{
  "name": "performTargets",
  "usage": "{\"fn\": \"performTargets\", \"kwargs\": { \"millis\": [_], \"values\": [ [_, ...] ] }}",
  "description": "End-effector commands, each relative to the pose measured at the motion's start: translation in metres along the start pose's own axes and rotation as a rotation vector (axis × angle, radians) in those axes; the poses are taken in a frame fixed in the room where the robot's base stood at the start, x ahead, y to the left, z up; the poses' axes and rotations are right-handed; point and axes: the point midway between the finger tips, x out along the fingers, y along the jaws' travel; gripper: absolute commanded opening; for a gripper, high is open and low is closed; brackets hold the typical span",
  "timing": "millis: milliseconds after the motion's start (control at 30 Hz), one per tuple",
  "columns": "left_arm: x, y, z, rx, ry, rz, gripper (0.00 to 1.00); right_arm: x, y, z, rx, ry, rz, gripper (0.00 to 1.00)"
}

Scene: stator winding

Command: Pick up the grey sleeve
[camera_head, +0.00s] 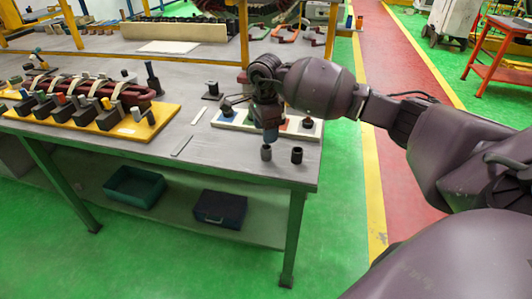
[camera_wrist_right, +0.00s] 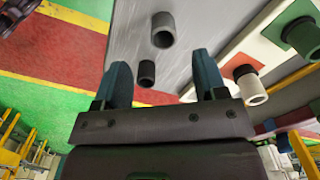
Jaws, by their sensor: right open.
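The grey sleeve (camera_head: 266,152) stands upright on the table near its front right corner. In the right wrist view it is the lighter, larger-looking sleeve (camera_wrist_right: 163,30), beyond the fingertips. My right gripper (camera_head: 270,138) points down just above and behind the grey sleeve in the head view. In the right wrist view its two blue-grey fingers (camera_wrist_right: 163,78) are spread with nothing held between them. A darker sleeve (camera_head: 297,155) stands to the right of the grey one; it also shows in the right wrist view (camera_wrist_right: 147,73). My left gripper is out of view.
A white board (camera_head: 228,122) with coloured squares and standing parts lies behind the gripper, partly hidden by it. A yellow-based rack (camera_head: 130,128) with several blocks is at the left. The table's right edge (camera_head: 318,165) is close to the dark sleeve. Bins sit on the shelf below.

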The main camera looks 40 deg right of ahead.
Motion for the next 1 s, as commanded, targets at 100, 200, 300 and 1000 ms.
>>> {"fn": "performTargets", "kwargs": {
  "millis": [100, 200, 300, 1000],
  "values": [
    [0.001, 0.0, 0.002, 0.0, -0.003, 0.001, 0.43, 0.02, 0.0, 0.0, 0.002, -0.001, 0.003, 0.65],
    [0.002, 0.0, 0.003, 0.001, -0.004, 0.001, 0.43, 0.029, 0.0, 0.0, 0.002, -0.002, 0.003, 0.65],
    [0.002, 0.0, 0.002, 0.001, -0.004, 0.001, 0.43, 0.035, -0.001, 0.0, 0.002, -0.002, 0.001, 0.65],
    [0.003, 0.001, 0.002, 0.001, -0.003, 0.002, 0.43, 0.081, -0.004, -0.004, 0.002, -0.003, 0.0, 0.61]
  ]
}}
